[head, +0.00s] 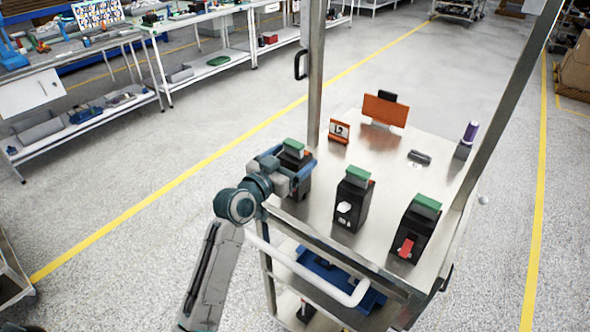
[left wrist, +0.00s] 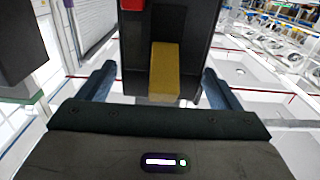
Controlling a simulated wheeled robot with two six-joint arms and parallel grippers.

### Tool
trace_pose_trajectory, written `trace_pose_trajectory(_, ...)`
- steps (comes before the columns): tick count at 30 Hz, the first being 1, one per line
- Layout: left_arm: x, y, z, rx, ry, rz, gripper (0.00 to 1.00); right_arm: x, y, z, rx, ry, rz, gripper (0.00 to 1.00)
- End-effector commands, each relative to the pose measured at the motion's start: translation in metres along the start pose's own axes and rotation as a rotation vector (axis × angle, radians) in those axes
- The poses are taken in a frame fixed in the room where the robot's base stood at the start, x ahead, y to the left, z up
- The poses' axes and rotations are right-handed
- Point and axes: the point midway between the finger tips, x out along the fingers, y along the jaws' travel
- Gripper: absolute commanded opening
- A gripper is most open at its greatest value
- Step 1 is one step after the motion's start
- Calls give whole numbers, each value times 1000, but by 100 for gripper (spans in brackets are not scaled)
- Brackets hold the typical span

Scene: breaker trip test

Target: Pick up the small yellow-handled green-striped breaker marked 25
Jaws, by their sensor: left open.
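My left gripper (head: 291,168) is at the left-hand breaker (head: 293,150) on the cart, a dark block with a green top. In the left wrist view, this breaker's dark body (left wrist: 133,60) and yellow handle (left wrist: 165,70) sit between my two spread blue fingers, with a gap showing on the right side. A small red patch shows near its top left. The number on it cannot be read. The middle breaker (head: 352,198) has a white handle and green top; the right-hand breaker (head: 415,228) has a red handle and green top. My right gripper is not in view.
The metal cart top (head: 385,160) has upright posts and a front push handle (head: 325,288).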

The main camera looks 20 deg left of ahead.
Motion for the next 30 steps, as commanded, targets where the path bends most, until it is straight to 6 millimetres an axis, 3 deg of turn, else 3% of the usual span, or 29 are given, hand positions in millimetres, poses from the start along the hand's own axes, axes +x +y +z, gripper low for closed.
trace_pose_trajectory(3,0,0,0,0,0,0,82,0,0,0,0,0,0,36)
trace_pose_trajectory(15,-1,0,0,-1,0,0,3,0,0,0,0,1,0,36)
trace_pose_trajectory(16,-1,0,0,-1,0,0,0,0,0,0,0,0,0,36)
trace_pose_trajectory(24,0,0,-4,1,4,1,0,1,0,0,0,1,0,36)
trace_pose_trajectory(30,0,0,-34,5,10,0,0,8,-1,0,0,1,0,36)
